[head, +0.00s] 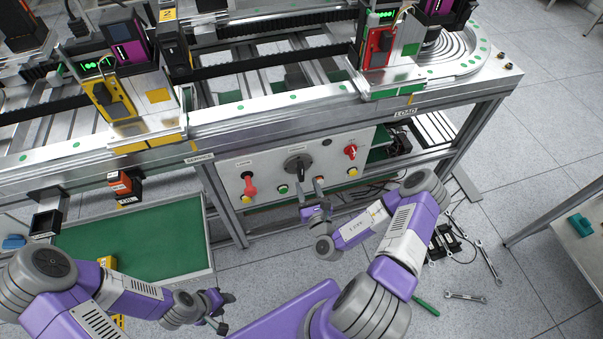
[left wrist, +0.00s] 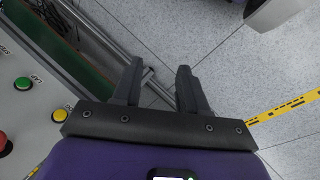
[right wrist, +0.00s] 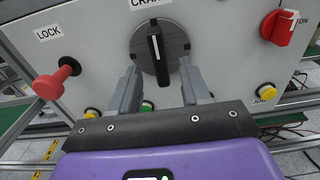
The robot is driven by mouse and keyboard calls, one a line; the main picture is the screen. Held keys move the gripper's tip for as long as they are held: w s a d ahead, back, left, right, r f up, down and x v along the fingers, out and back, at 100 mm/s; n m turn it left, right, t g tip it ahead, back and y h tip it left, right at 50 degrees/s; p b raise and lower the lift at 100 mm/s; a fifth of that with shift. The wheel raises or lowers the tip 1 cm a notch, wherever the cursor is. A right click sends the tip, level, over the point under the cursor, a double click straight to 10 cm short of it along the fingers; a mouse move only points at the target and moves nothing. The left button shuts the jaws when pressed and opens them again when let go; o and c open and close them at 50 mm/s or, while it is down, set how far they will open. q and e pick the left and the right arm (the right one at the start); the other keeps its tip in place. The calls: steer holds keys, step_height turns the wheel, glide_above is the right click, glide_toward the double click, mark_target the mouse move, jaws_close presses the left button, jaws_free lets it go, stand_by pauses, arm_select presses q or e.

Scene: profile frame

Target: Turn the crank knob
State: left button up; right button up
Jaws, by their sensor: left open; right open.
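The crank knob (head: 298,165) is a dark round disc with a raised black bar handle, on the front of a light grey control panel (head: 232,185). In the right wrist view the crank knob (right wrist: 155,45) is straight ahead, its handle nearly upright and leaning slightly. My right gripper (head: 311,187) is open and empty just in front of and below the knob. In its wrist view the spread fingertips (right wrist: 160,70) flank the handle's lower end, apart from it. My left gripper (head: 227,313) is open and empty, low over the floor; its fingers (left wrist: 159,72) also show in the left wrist view.
The panel also carries a red LOCK knob (right wrist: 57,80) left of the crank, a red switch (right wrist: 286,22) at right, and green and yellow buttons below. A green-floored tray (head: 140,245) lies at left. Tools (head: 466,296) lie on the floor at right.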

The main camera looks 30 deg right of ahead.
mark_target(302, 174)
steer(key=b+x, duration=0.2)
steer(key=x, duration=0.4)
steer(key=shift+w, duration=0.3)
jaws_close()
